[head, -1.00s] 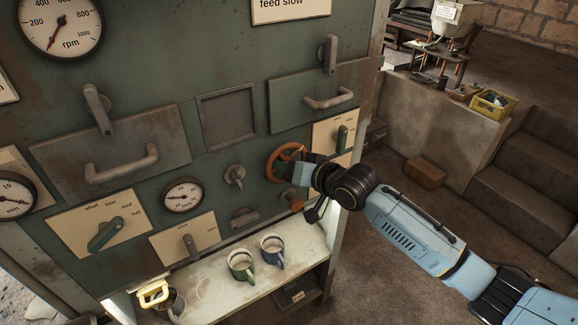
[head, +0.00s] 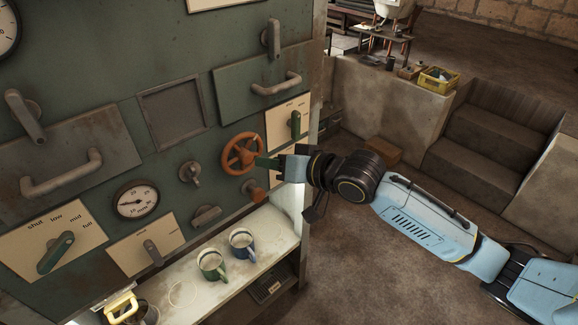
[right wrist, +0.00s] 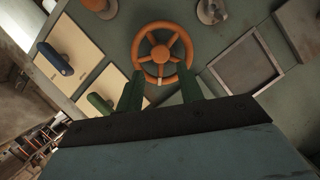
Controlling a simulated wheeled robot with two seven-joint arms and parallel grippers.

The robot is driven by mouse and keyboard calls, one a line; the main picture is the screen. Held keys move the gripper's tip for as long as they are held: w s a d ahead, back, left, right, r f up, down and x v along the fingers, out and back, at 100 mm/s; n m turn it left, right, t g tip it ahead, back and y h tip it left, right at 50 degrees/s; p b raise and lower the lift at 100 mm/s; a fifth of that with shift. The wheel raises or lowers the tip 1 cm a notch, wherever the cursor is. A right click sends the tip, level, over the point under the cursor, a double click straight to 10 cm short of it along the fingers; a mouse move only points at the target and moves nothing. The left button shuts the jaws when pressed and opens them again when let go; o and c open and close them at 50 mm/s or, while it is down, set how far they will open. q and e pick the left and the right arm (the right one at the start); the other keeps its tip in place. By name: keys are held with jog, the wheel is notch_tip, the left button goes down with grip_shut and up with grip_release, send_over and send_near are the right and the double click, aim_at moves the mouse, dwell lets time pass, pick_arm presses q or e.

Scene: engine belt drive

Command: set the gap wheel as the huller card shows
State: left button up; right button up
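The gap wheel appears to be the orange spoked handwheel (head: 242,152) on the green machine panel; it also shows in the right wrist view (right wrist: 161,53). A pale mark sits on its lower rim in the wrist view. My right gripper (head: 263,162) is just right of the wheel in the head view. In the wrist view its two green fingers (right wrist: 160,84) are apart, with nothing held between them, their tips by the wheel's lower rim. I cannot tell whether they touch it. No huller card is readable; a cream card (head: 215,3) is cut off at the top. My left gripper is out of view.
An orange knob (head: 254,191) is below the wheel, and a green lever (head: 295,123) on a cream plate is right of it. A grey knob (head: 190,172) is left. Green (head: 211,265) and blue (head: 241,243) mugs stand on the shelf below. Open floor lies right.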

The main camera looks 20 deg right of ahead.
jog(key=shift+v, duration=2.05)
